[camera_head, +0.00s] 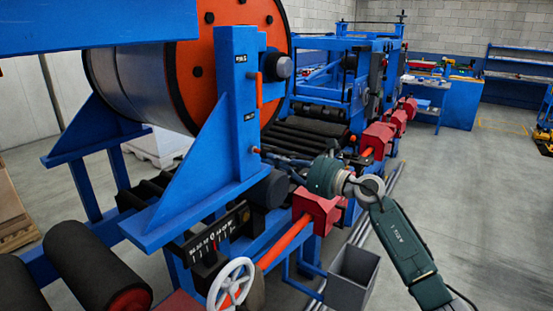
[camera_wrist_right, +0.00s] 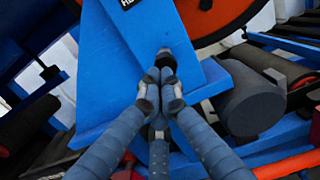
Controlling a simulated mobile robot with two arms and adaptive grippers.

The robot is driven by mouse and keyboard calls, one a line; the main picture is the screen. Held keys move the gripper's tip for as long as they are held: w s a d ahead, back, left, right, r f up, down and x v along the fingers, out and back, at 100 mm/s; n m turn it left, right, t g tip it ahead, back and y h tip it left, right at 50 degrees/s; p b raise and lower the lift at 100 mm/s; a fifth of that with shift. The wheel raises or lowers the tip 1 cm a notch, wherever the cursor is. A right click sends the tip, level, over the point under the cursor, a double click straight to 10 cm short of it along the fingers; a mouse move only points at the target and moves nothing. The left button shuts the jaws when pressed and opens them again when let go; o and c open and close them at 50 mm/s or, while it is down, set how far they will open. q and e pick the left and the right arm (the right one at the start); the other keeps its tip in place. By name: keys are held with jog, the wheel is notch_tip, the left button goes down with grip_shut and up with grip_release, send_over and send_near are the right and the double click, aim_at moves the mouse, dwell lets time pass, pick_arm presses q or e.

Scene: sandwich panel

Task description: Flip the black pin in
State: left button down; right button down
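A short dark round piece, which looks like the black pin (camera_wrist_right: 166,58), stands out from the blue support plate in the right wrist view, right at my fingertips. My right gripper (camera_wrist_right: 158,84) reaches up to it, its fingers close together. I cannot tell whether the tips hold the pin or only sit in front of it. In the head view my right gripper (camera_head: 272,156) is beside the blue upright (camera_head: 236,135), by a small orange-tipped part (camera_head: 256,149). The pin is too small to make out there. My left gripper is in neither view.
A large roll with an orange flange (camera_head: 190,75) sits behind the upright. A dark cylinder (camera_wrist_right: 252,98) is right of my fingers. Below are a red block (camera_head: 316,210), a white handwheel (camera_head: 231,284) and a grey bin (camera_head: 352,278). Open floor lies to the right.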

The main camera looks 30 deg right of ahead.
jog(key=b+x, duration=0.1)
jog(key=x, duration=0.1)
jog(key=shift+w+a, duration=0.2)
jog(key=shift+w, duration=0.1)
dwell(0.3)
